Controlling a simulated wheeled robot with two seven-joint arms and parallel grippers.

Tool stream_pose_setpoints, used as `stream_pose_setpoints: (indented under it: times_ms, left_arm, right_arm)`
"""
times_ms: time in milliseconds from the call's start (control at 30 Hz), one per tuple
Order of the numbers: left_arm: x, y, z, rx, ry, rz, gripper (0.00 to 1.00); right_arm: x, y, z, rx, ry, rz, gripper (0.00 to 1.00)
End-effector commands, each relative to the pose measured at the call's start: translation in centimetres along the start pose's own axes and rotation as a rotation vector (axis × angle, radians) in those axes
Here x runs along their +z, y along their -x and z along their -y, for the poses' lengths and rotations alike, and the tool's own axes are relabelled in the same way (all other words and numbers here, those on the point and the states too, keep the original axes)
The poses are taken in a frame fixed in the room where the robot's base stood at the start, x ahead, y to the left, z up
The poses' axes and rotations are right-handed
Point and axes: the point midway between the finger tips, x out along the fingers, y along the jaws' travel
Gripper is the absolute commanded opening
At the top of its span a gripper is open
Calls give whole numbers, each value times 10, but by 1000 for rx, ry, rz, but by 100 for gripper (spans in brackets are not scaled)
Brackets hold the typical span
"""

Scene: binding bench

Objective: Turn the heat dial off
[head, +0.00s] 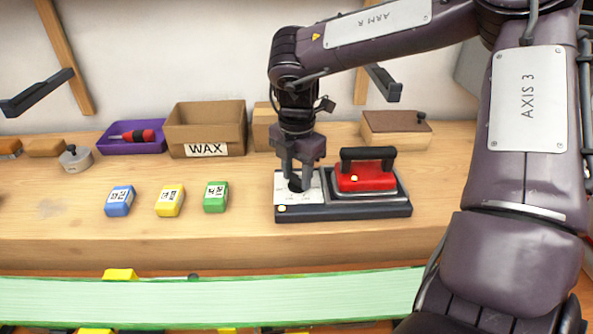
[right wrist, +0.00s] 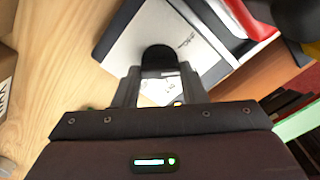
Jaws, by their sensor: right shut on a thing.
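The heat dial (right wrist: 157,55) is a dark round knob on the pale panel (head: 313,194) of a black heating base (head: 345,211). My right gripper (head: 296,182) points down over that panel and is shut on the dial. In the right wrist view my gripper (right wrist: 155,85) has its two fingers on either side of the dial. The fingers hide much of the dial, and I cannot read its setting. A red iron (head: 365,178) with a black handle rests on the right part of the base. My left gripper is not in view.
Blue (head: 119,201), yellow (head: 170,201) and green (head: 215,197) blocks stand left of the base. Behind are a WAX box (head: 205,125), a purple tray (head: 133,138) with a screwdriver and a brown-topped box (head: 396,127). A green strip (head: 210,301) runs along the front.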

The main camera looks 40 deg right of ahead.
Motion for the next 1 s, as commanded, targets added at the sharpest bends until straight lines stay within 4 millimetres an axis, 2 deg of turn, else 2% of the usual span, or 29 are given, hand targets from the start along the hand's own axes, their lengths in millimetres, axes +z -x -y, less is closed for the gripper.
stream_pose_setpoints:
  times_ms: [500,1000]
  left_arm:
    - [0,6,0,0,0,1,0]
    - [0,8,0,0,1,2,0]
  right_arm:
    - [1,2,0,4,437,2,15]
    - [1,2,1,4,605,3,15]
